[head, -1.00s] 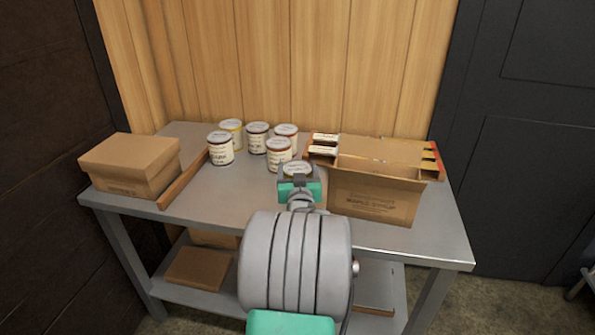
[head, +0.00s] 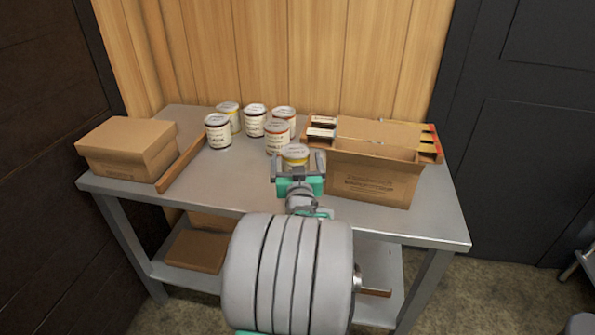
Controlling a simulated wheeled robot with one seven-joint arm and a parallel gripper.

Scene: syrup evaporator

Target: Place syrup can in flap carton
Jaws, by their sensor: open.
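Several white-labelled syrup cans stand upright on the metal table. One can (head: 295,152) with a yellow band is directly beyond my gripper (head: 297,163), which is open with its two fingers apart at the can's near side. The fingers and palm hide the can's lower part, and I cannot tell whether they touch it. Another can (head: 277,139) stands just behind it to the left. The flap carton (head: 372,183) stands open-topped to the right of my gripper, with its back flap (head: 375,133) raised. Its inside is mostly hidden.
More cans (head: 218,131) stand at the back left. A wooden strip (head: 181,165) divides them from a closed cardboard box (head: 127,150) on the left. A wooden rack (head: 318,142) with small cartons sits behind the flap carton. The table's front left (head: 210,185) is clear.

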